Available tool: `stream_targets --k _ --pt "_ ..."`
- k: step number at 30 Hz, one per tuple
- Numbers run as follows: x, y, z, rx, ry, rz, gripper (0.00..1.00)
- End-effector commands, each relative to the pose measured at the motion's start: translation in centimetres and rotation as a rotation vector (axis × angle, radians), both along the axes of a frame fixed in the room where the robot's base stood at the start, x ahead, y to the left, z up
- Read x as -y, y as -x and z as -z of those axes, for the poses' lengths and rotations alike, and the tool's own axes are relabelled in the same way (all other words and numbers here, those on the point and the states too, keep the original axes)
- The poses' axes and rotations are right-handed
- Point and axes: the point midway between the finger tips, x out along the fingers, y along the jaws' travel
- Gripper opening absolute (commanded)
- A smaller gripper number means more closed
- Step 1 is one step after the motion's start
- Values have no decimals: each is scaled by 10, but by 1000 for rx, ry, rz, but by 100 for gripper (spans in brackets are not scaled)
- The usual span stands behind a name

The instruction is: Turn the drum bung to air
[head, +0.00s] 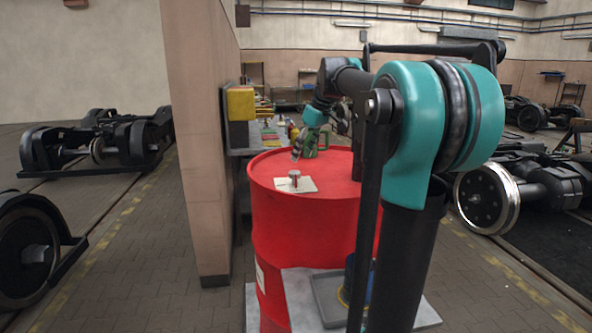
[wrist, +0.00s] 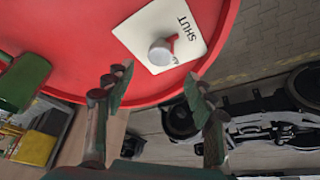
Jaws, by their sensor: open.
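The red drum (head: 310,225) stands upright, with a cream label plate (head: 308,187) on its top. The silvery bung (head: 294,176) sits on this plate. In the wrist view the bung (wrist: 160,52) carries a red mark or lever, lying beside the word SHUT on the plate (wrist: 140,28).
A green can (head: 311,148) is at the drum's far side, close to my gripper; it also shows in the wrist view (wrist: 22,82). A wall end (head: 205,150) stands left of the drum. A grey tray (head: 325,300) lies in front. Bogies stand on both sides.

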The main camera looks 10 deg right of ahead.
Motion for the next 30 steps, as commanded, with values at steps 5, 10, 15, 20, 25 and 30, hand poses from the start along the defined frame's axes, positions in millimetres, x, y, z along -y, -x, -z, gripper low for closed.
stream_targets --k 5,10,15,20,25,30 --pt "-10 -10 32 1 0 -1 55" --pt "-16 -16 53 1 -1 0 55" --pt "-19 -19 64 1 -1 0 55" --pt "-19 -19 66 1 -1 0 55" --pt "-19 -19 66 0 0 0 53" --pt "-19 -19 65 0 0 0 32"
